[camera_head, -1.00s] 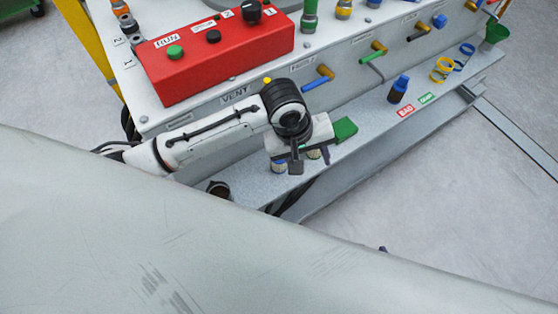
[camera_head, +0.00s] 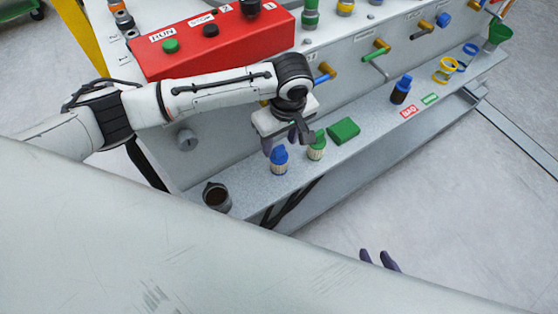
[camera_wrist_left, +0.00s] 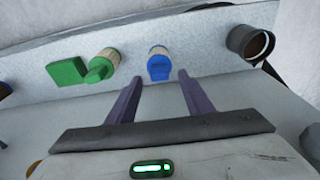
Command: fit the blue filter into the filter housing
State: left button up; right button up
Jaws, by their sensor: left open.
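The blue filter (camera_head: 279,160), with a blue cap and pale ribbed body, stands upright on the grey ledge. It also shows in the left wrist view (camera_wrist_left: 159,65), just beyond and between the fingertips. My left gripper (camera_head: 282,144) is open and empty, close above and behind the blue filter, apparently not touching it. A dark round open cup (camera_head: 216,196), brownish inside, sits left of the filter and may be the filter housing; it also shows in the left wrist view (camera_wrist_left: 250,44). Only the purple fingertips of my right gripper (camera_head: 378,260) show, low in the head view.
A green-capped filter (camera_head: 317,145) stands close right of the blue one, with a green block (camera_head: 343,130) beyond. A dark bottle with blue cap (camera_head: 400,90) stands further right by the red and green labels. A red control box (camera_head: 215,45) is above the ledge.

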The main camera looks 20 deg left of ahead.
aim_at(279, 158)
pick_arm(q)
jog(key=shift+w+a+f, duration=0.1)
jog(key=shift+w+f, duration=0.05)
jog(key=shift+f, duration=1.3)
grip_shut()
jog(key=shift+r, duration=0.15)
